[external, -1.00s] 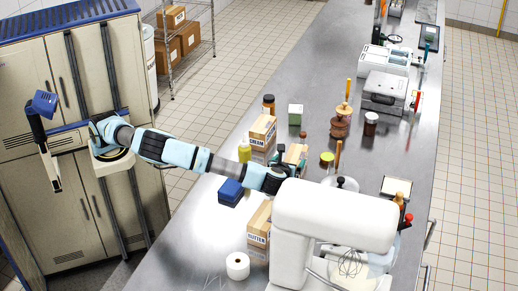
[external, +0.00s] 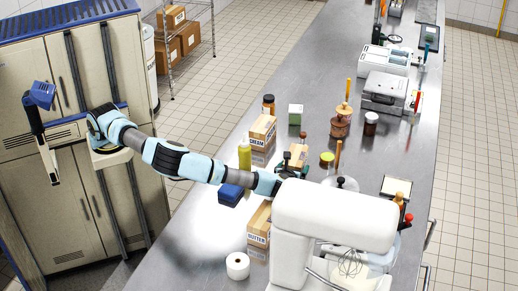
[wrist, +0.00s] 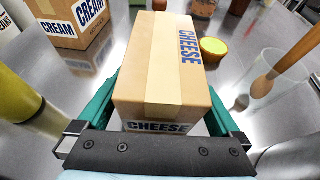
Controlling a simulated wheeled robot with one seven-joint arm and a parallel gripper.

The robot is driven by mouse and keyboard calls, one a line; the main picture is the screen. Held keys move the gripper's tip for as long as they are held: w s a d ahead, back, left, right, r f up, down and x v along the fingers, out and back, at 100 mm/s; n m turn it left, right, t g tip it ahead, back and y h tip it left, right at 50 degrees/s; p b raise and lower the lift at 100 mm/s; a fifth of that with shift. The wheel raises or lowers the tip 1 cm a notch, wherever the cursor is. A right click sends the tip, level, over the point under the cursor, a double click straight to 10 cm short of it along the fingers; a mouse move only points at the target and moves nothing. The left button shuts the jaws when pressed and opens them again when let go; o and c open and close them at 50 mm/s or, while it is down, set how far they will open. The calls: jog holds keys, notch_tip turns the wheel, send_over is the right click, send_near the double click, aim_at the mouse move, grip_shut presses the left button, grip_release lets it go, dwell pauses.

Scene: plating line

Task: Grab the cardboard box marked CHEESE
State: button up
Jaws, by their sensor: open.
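The cardboard box marked CHEESE (wrist: 160,75) fills the middle of the wrist view, with blue lettering on its top and near face. My gripper (wrist: 160,110) is open, with one green finger on each side of the box. I cannot tell whether the fingers touch it. In the external view, the box (external: 298,155) stands on the steel counter, partly hidden by my gripper (external: 291,163) and wrist.
A CREAM box (external: 262,131) stands behind and left, beside a yellow-green bottle (external: 245,155). A blue box (external: 231,194) and a BUTTER box (external: 259,226) are nearer. A white stand mixer (external: 335,215) is close on the right. A wooden-handled tool (wrist: 280,65) stands right of the gripper.

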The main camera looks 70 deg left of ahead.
jog(key=shift+x, duration=1.05)
jog(key=shift+r, duration=0.1)
grip_shut()
